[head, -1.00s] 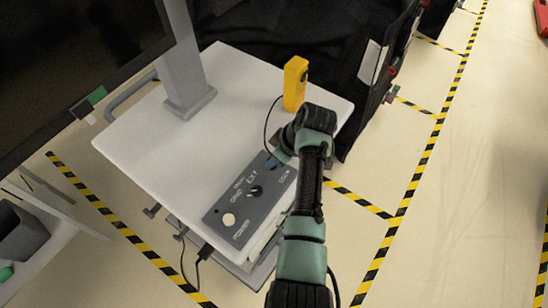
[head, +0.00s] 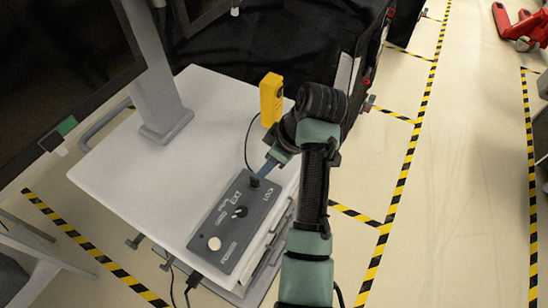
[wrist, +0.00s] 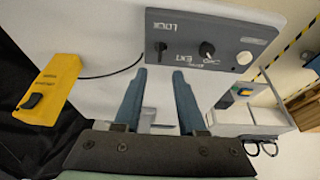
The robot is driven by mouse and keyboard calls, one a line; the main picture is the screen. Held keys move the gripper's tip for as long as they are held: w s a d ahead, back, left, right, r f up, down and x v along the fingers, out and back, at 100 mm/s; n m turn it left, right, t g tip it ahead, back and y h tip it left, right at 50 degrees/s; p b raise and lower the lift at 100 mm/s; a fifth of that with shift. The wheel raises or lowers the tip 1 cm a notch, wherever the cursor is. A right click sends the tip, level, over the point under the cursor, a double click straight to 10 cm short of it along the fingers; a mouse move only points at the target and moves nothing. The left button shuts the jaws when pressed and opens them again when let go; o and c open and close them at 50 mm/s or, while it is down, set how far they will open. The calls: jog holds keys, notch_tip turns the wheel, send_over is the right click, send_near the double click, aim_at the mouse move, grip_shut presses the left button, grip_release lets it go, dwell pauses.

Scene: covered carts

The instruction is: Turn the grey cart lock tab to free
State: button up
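A grey control box (head: 231,238) sits on the front right edge of a pale cart top, and it also shows in the wrist view (wrist: 277,28). A small dark lock tab (wrist: 160,47) stands on the box near the word LOCK. The tab also shows in the head view (head: 254,182), close to my fingertips. I cannot read which way it is set. My gripper (wrist: 159,74) is open and empty, its two blue fingers apart, with the tab just beyond their tips and roughly between them. In the head view my gripper (head: 268,163) is partly hidden by my wrist.
A round dark knob (wrist: 207,50) and a pale button (wrist: 245,58) share the box. A yellow box with a dark switch (wrist: 48,90) stands on the cart top (head: 130,170), its cable crossing nearby. A grey post (head: 155,80) rises behind. Black covering hangs beyond the cart.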

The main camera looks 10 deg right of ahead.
jog(key=v, duration=0.3)
jog(key=shift+r, duration=0.2)
dwell(0.3)
